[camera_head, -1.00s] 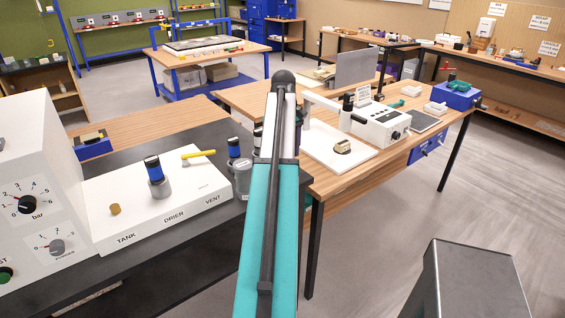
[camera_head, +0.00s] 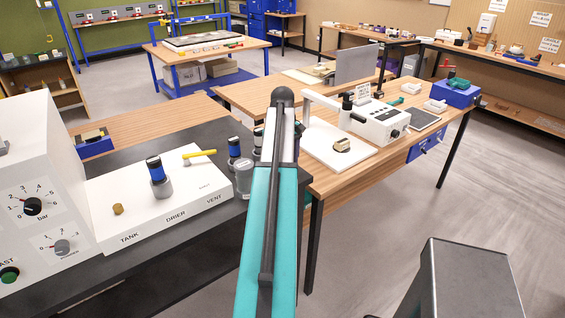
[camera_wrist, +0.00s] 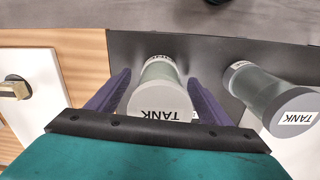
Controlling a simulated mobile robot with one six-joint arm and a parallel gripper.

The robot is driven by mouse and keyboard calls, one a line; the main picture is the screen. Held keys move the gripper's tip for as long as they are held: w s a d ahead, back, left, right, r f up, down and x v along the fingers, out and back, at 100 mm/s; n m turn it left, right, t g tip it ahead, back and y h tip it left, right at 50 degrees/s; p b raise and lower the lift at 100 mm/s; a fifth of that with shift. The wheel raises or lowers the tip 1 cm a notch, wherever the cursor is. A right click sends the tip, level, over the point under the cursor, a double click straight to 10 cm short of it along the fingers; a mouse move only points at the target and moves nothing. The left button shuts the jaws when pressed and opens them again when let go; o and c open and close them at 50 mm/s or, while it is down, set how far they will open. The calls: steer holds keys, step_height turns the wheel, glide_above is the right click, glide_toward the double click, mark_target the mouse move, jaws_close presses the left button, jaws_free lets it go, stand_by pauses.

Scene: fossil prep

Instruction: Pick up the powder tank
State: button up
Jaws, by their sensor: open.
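In the wrist view, a greyish see-through tank (camera_wrist: 160,88) with a grey cap labelled TANK stands between the two purple fingers of my open gripper (camera_wrist: 158,92). The fingers lie on either side of it, with a small gap visible. A second similar tank (camera_wrist: 268,92), also labelled TANK, stands to the right, outside the fingers. Which one holds the powder I cannot tell. In the head view, a grey see-through tank (camera_head: 243,181) stands on the dark bench beside the white panel. My teal arm hides the gripper and whatever is at it there.
The white machine panel (camera_head: 128,202) on the dark bench carries a blue-topped cylinder (camera_head: 156,172) and a yellow-handled valve (camera_head: 199,154). Another blue-topped item (camera_head: 234,149) stands close by. A wooden table (camera_head: 330,190) with a white board (camera_head: 318,146) lies to the right.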

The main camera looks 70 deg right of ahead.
steer(key=c, duration=1.3)
steer(key=shift+r, duration=0.2)
steer(key=shift+c, duration=0.2)
steer(key=shift+d+r+b, duration=0.1)
steer(key=shift+r+b, duration=0.85)
steer(key=shift+r, duration=0.55)
steer(key=s+a+r+b, duration=0.1)
steer(key=s+a+b, duration=0.3)
steer(key=s+a, duration=0.6)
steer(key=shift+s+r+b, duration=0.3)
steer(key=shift+s+r, duration=0.05)
steer(key=shift+s, duration=0.95)
steer(key=o, duration=0.5)
steer(key=shift+c, duration=0.2)
steer(key=c, duration=0.7)
